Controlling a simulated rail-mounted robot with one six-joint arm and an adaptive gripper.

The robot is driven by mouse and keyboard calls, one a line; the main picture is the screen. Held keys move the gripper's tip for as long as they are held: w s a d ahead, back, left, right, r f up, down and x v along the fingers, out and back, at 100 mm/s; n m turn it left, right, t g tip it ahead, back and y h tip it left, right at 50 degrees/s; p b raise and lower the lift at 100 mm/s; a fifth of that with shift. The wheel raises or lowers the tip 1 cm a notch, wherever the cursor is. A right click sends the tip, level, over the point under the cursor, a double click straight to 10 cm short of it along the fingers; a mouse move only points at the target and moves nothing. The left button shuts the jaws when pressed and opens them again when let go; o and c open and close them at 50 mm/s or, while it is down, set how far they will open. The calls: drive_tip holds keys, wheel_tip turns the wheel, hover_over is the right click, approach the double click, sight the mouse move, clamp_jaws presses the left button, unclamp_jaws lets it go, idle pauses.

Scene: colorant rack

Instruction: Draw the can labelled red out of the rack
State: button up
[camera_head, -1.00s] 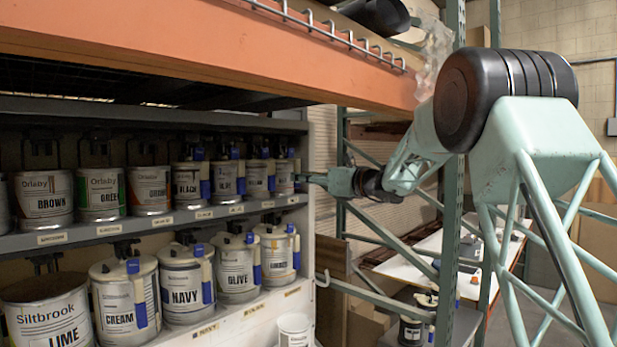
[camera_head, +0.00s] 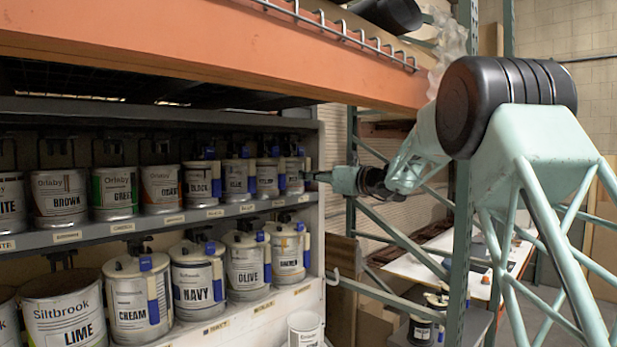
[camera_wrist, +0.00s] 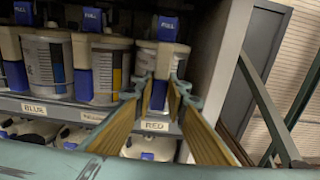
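The can (camera_wrist: 160,60) above the shelf label reading RED (camera_wrist: 155,126) stands upright at the right end of the upper shelf. It is pale, with a blue FULL tab on top and a blue strip down its front; its own name label is hidden. In the head view this can (camera_head: 294,172) is small and partly covered. My gripper (camera_wrist: 159,88) is in front of it, fingers apart on either side of the blue strip. I cannot tell whether they touch the can. In the head view my gripper (camera_head: 314,176) reaches in from the right.
The rack's grey side wall (camera_wrist: 222,60) is close on the can's right. A neighbouring can (camera_wrist: 102,68) stands close on its left, above the shelf edge (camera_wrist: 60,108). More cans fill the lower shelf, including OLIVE (camera_head: 247,268). A green upright (camera_head: 462,200) stands right of the rack.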

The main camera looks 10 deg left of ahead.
drive_tip(key=shift+r, duration=0.3)
clamp_jaws()
drive_tip(key=shift+r, duration=0.15)
idle(0.3)
drive_tip(key=shift+s+d, duration=0.15)
drive_tip(key=shift+d, duration=0.05)
drive_tip(key=b+v, duration=0.5)
drive_tip(key=v, duration=0.9)
idle(2.5)
drive_tip(key=shift+d, duration=0.1)
idle(0.3)
